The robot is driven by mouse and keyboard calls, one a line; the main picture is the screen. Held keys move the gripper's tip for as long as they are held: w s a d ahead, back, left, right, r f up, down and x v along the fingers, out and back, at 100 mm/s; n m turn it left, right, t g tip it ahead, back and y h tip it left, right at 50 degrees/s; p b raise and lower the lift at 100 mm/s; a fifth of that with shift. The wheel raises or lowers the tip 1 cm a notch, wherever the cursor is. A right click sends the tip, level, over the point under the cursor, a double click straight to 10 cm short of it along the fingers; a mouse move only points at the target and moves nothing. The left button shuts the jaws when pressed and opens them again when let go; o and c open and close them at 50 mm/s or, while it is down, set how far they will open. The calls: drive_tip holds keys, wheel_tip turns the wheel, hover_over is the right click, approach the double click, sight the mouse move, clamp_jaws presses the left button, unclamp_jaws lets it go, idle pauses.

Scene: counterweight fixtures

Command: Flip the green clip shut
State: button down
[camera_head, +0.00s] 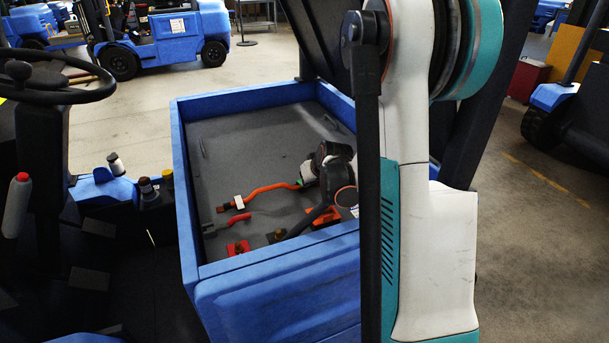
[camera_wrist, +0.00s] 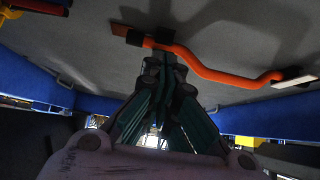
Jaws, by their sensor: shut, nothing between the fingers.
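My gripper (camera_wrist: 161,60) is shut and empty in the wrist view. Its dark teal fingers come together close to a black piece at one end of an orange cable (camera_wrist: 205,70). I cannot tell whether the fingertips touch it. The cable has a brown terminal (camera_wrist: 126,33) past the black piece. In the head view the orange cable (camera_head: 268,190) lies in the blue-walled bay, and my wrist is over its right end. I cannot make out a green clip in either view; my gripper and wrist hide part of that area.
The blue bay wall (camera_head: 184,190) rises around the grey floor (camera_head: 235,150). A short red cable (camera_head: 236,220), a red block (camera_head: 238,247) and an orange part (camera_head: 325,217) lie near the front. A steering wheel (camera_head: 85,92) stands left.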

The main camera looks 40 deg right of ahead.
drive_tip(key=shift+w, duration=0.15)
drive_tip(key=shift+w+d+f+b, duration=0.15)
drive_tip(key=shift+w+f+b, duration=0.2)
drive_tip(key=shift+w, duration=0.25)
drive_tip(key=shift+r+p, duration=0.45)
drive_tip(key=shift+r, duration=0.05)
wheel_tip(320, 180, up, 3)
drive_tip(key=shift+s+r+p, duration=0.15)
drive_tip(key=shift+r+p, duration=0.05)
drive_tip(key=shift+p, duration=1)
drive_tip(key=s+f, duration=0.1)
drive_tip(key=s, duration=0.2)
drive_tip(key=s+a+f, duration=0.1)
drive_tip(key=s, duration=0.2)
drive_tip(key=s+a+f+p, duration=0.1)
drive_tip(key=s, duration=0.2)
drive_tip(key=shift+a+f, duration=0.2)
drive_tip(key=shift+f, duration=0.15)
drive_tip(key=shift+w, duration=0.1)
